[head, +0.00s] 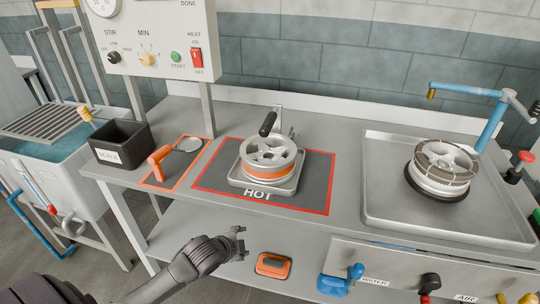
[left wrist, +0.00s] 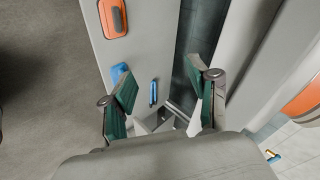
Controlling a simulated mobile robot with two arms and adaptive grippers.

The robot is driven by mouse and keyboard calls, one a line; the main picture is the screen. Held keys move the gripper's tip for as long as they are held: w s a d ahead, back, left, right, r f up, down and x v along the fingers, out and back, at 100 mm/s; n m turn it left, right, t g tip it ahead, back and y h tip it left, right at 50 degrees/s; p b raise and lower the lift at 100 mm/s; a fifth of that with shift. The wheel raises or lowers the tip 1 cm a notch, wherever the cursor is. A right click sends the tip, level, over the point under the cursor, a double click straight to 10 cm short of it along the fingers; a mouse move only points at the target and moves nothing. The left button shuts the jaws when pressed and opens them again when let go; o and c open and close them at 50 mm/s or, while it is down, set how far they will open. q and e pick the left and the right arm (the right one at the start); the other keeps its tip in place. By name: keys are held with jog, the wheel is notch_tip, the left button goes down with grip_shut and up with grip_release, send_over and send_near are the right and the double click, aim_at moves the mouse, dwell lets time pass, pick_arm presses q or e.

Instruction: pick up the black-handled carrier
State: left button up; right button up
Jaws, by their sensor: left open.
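The black handle (head: 268,124) sticks up at a tilt behind a silver wheel with an orange band (head: 268,160). The wheel sits on a grey metal carrier tray (head: 243,181), which stands on the dark, red-edged HOT plate (head: 315,180). How the handle joins the carrier is hidden behind the wheel. My left gripper (head: 238,241) is open and empty, in front of and below the counter's front edge, apart from the carrier. Its two spread fingers also show in the left wrist view (left wrist: 160,92), with nothing between them; the carrier is not clearly seen there.
An orange-handled tool (head: 160,160) lies left of the plate, beside a black SCALE bin (head: 120,143). A second wheel (head: 440,172) rests in the sink tray (head: 380,150) at right, under a blue faucet (head: 470,90). An orange block (head: 272,264) lies below the counter.

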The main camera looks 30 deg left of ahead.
pick_arm(q)
notch_tip(320, 180, up, 8)
jog(key=d+m+t, duration=0.1)
jog(key=d+m, duration=0.1)
jog(key=m+t+h+p, duration=0.15)
jog(key=m+t, duration=0.35)
jog(key=m, duration=0.6)
send_near(269, 117)
jog(key=x, duration=0.2)
jog(key=f+x, duration=0.1)
jog(key=x, duration=0.1)
jog(key=shift+d+p, duration=0.2)
jog(key=shift+p, duration=0.2)
jog(key=shift+h, duration=0.25)
jog(key=shift+f+p+x, duration=0.15)
jog(key=shift+p+x, duration=0.25)
jog(key=shift+x, duration=1.05)
jog(key=shift+f+p+x, duration=0.2)
jog(key=shift+p+x, duration=0.15)
jog(key=shift+x, duration=1.1)
jog(key=shift+s+a, duration=0.1)
jog(key=shift+a, duration=0.1)
grip_shut()
jog(key=shift+r, duration=0.3)
